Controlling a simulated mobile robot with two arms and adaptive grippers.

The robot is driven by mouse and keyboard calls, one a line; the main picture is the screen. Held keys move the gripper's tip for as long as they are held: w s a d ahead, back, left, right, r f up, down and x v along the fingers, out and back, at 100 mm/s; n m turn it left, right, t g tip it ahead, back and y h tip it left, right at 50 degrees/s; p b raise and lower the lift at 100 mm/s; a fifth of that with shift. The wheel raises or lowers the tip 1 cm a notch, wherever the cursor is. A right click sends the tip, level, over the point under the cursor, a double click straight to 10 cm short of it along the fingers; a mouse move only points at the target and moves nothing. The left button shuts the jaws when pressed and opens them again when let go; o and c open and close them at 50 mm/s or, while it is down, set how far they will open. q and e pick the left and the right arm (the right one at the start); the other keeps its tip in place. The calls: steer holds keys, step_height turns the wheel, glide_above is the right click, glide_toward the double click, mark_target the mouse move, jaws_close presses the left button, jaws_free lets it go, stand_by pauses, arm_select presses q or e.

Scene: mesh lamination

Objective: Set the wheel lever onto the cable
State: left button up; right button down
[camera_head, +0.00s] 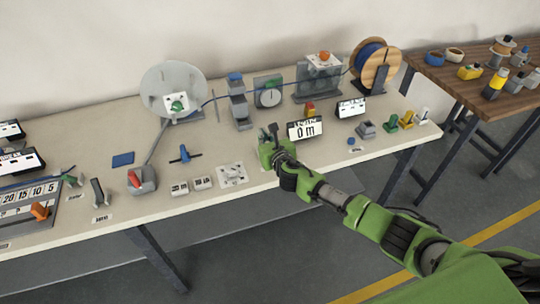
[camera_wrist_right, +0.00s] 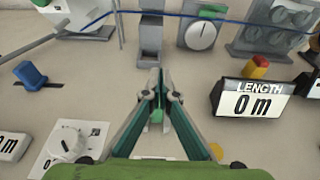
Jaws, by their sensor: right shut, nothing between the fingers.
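The blue cable (camera_head: 298,83) runs along the back of the table from the spool at the right to the grey reel at the left. It also crosses the top of the right wrist view (camera_wrist_right: 250,21). A round white dial wheel (camera_head: 269,97) with a green lever piece on top stands beside the cable; it shows in the right wrist view (camera_wrist_right: 201,35), where the green piece (camera_wrist_right: 211,11) is near the cable. I cannot tell whether they touch. My right gripper (camera_wrist_right: 160,80) is shut and empty, in front of the grey guide post. My left gripper is not in view.
The grey guide post (camera_head: 239,108) stands left of the dial wheel. A length display reading 0 m (camera_head: 305,129) is right of my gripper. The cable spool (camera_head: 378,67) is at the back right, and the grey reel (camera_head: 170,82) at the back left. A white knob plate (camera_head: 232,175) lies in front.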

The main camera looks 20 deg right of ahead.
steer(key=shift+w, duration=0.45)
steer(key=shift+r, duration=0.1)
stand_by(0.4)
